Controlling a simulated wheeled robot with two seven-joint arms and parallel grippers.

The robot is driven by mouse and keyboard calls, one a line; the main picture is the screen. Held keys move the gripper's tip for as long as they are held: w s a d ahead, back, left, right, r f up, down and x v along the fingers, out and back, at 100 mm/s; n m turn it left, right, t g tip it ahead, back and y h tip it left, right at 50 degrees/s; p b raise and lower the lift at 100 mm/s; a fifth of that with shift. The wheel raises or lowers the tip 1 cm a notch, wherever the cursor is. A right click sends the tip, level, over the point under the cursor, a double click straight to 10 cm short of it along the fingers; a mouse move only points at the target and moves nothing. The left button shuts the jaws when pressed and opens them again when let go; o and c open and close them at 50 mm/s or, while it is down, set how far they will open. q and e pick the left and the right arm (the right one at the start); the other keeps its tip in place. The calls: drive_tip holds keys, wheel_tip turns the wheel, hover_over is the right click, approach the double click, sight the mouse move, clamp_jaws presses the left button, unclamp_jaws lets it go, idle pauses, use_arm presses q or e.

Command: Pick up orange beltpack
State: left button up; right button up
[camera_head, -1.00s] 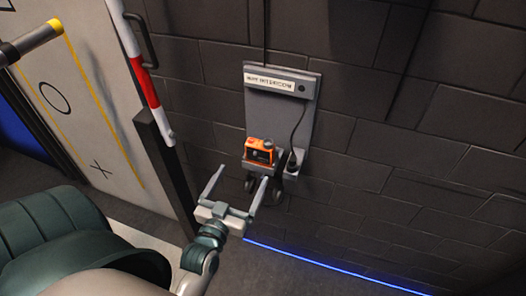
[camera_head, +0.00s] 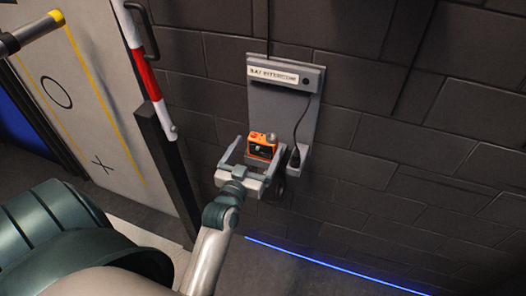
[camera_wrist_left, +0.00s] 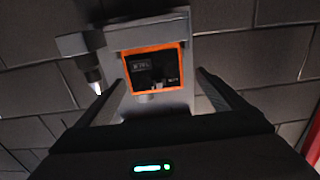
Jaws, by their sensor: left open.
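The orange beltpack (camera_head: 262,145) sits on the grey intercom panel (camera_head: 283,110) on the dark brick wall. My left gripper (camera_head: 257,148) is open, with one finger on each side of the beltpack. In the left wrist view the beltpack (camera_wrist_left: 156,68) shows its dark face with an orange rim, between and beyond the two finger tips (camera_wrist_left: 155,85). I cannot tell whether either finger touches it. My right gripper is not in view.
A black cable hangs on the panel's right side and ends in a connector (camera_head: 295,157). A red and white pole (camera_head: 148,75) and a dark post (camera_head: 165,165) stand to the left. A blue light strip (camera_head: 330,265) runs along the wall's foot.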

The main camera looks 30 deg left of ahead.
sight(265, 136)
use_arm(q)
drive_tip(key=shift+x, duration=1.15)
drive_tip(key=x, duration=0.1)
drive_tip(key=b+x, duration=0.2)
drive_tip(key=x, duration=0.1)
drive_tip(key=shift+w+d+r, duration=0.15)
drive_tip(key=shift+d+r, duration=0.1)
drive_tip(key=shift+d, duration=0.1)
drive_tip(key=shift+w+a, duration=0.15)
drive_tip(key=shift+w, duration=0.3)
drive_tip(key=shift+c, duration=0.6)
drive_tip(key=shift+r, duration=0.1)
drive_tip(key=c, duration=1.2)
drive_tip(key=shift+r, duration=0.1)
